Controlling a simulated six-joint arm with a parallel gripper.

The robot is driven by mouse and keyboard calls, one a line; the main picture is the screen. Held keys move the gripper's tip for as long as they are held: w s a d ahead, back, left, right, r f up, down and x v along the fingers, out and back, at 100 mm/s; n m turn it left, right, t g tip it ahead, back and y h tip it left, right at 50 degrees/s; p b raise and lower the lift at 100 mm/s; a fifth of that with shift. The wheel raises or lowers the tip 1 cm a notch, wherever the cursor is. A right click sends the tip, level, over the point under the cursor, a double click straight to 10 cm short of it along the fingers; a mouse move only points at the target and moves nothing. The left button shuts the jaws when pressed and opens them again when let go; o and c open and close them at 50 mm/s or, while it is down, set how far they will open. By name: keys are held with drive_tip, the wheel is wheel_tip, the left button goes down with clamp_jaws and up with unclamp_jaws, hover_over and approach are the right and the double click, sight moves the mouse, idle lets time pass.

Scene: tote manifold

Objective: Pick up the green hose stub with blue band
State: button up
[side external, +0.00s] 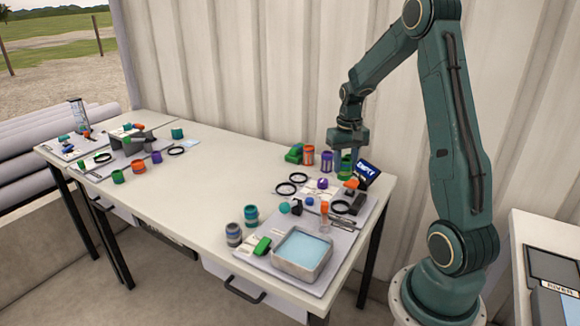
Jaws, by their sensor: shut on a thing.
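My gripper (346,153) points down over the back right part of the white table. It is shut on a green hose stub (345,168), which stands upright under the jaws. The fingers hide its upper part. A blue band on it is too small to make out clearly. I cannot tell whether its base is touching the table.
A purple stub (327,162), an orange-banded stub (309,155) and a green block (294,153) stand just left. A blue sign (367,172) is close on the right. A grey tray (303,253) sits in front. The table's middle (215,180) is clear.

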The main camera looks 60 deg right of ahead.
sight(345, 159)
wheel_tip(345, 159, up, 9)
drive_tip(key=shift+f, duration=0.2)
drive_tip(key=shift+w+d, duration=0.1)
idle(0.6)
drive_tip(key=w+d+f, duration=0.4)
drive_tip(key=w+f, duration=0.2)
drive_tip(key=w, duration=0.4)
drive_tip(key=w+d+f, duration=0.5)
drive_tip(key=w+f, duration=0.1)
drive_tip(key=w, duration=0.4)
drive_tip(key=shift+w+d+f, duration=0.15)
drive_tip(key=shift+f, duration=0.25)
drive_tip(key=shift+f, duration=3.7)
